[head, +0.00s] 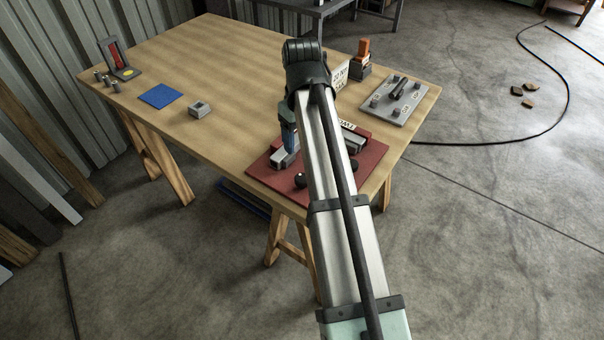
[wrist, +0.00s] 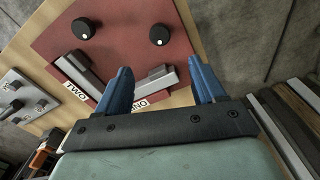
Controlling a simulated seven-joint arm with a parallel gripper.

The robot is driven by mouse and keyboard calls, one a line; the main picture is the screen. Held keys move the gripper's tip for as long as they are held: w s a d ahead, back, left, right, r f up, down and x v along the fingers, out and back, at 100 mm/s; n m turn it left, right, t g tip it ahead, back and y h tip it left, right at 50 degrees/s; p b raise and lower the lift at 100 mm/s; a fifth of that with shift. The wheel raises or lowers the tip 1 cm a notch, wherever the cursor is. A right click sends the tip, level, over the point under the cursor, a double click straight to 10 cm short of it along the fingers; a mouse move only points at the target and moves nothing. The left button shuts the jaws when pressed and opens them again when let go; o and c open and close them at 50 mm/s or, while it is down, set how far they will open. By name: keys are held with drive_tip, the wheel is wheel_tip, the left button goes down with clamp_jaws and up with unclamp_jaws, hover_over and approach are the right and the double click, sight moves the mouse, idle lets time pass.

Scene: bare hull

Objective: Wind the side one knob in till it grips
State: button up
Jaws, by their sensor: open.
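A dark red board (head: 263,173) lies at the front right of the table and carries two grey clamp-like pieces. The left grey piece (head: 285,159) has a black knob (head: 300,180) in front; in the wrist view this knob (wrist: 159,34) has a white dot. The right piece (wrist: 97,82), beside a label reading TWO, has another black knob (wrist: 83,28), also in the head view (head: 353,163). The left piece's label (wrist: 139,103) is partly hidden by a finger. My gripper (wrist: 162,84) is open above the board, blue fingers either side of the left piece's image, touching neither knob.
A grey plate (head: 393,102) with small blocks stands right of my arm, and an orange-topped block (head: 361,60) behind it. A small grey block (head: 200,109), a blue mat (head: 160,96) and a red-panelled stand (head: 117,58) sit left. The table's middle is clear.

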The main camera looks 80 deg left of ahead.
sight(302, 177)
drive_tip(key=shift+n, duration=0.4)
wheel_tip(302, 177, down, 14)
drive_tip(key=shift+r, duration=0.1)
idle(0.3)
drive_tip(key=shift+c, duration=0.2)
drive_tip(key=c, duration=1)
drive_tip(key=shift+m, duration=1.4)
drive_tip(key=o, duration=1)
drive_tip(key=shift+o, duration=0.2)
